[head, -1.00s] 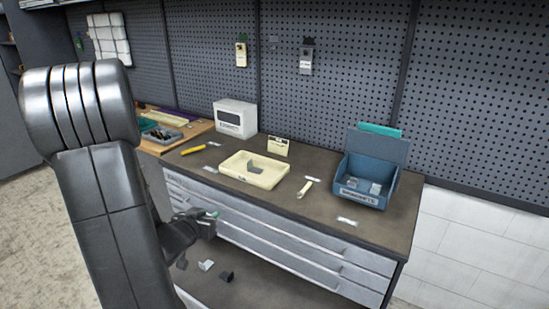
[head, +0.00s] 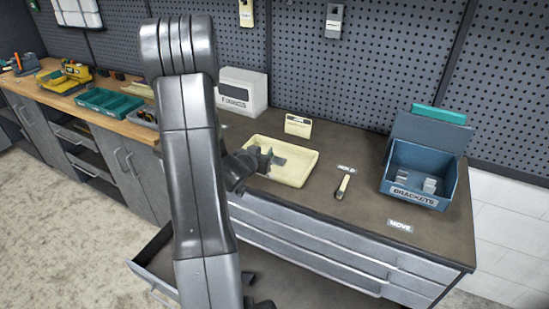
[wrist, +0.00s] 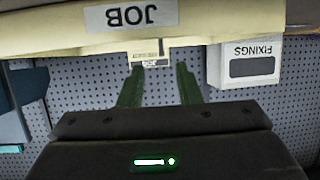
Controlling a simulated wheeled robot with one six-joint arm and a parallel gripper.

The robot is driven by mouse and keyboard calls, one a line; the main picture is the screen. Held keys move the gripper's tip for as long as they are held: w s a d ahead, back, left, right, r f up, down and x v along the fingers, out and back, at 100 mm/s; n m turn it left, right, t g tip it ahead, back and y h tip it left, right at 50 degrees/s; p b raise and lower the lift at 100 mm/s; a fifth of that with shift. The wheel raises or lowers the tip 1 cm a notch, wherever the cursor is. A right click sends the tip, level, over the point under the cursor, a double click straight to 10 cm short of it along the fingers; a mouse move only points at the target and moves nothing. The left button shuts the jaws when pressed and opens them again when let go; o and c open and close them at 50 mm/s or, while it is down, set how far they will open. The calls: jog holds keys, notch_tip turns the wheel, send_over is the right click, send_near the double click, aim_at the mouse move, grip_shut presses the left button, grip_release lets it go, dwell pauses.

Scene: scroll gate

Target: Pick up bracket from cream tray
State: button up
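The cream tray (head: 297,178) sits on the dark bench top in the head view. Its front wall with a JOB label (wrist: 130,15) fills the top of the wrist view, which is upside down. A small grey piece that looks like the bracket (head: 279,161) shows inside the tray, partly hidden by my gripper. My gripper (head: 264,158) is at the tray's left side in the head view. In the wrist view its two green-edged fingers (wrist: 158,84) are spread apart with nothing between them. The bracket cannot be made out there.
A cream card (head: 298,125) stands behind the tray, and a white FIXINGS box (head: 241,91) stands behind left. A blue BRACKETS bin (head: 415,190) stands at the right. A small cream-and-dark tool (head: 342,187) lies between tray and bin. A drawer (head: 152,270) below is open.

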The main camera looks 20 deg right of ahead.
aim_at(277, 156)
jog(key=p+x, duration=0.1)
jog(key=x, duration=0.4)
jog(key=shift+a+f, duration=0.1)
jog(key=shift+a, duration=0.05)
grip_shut()
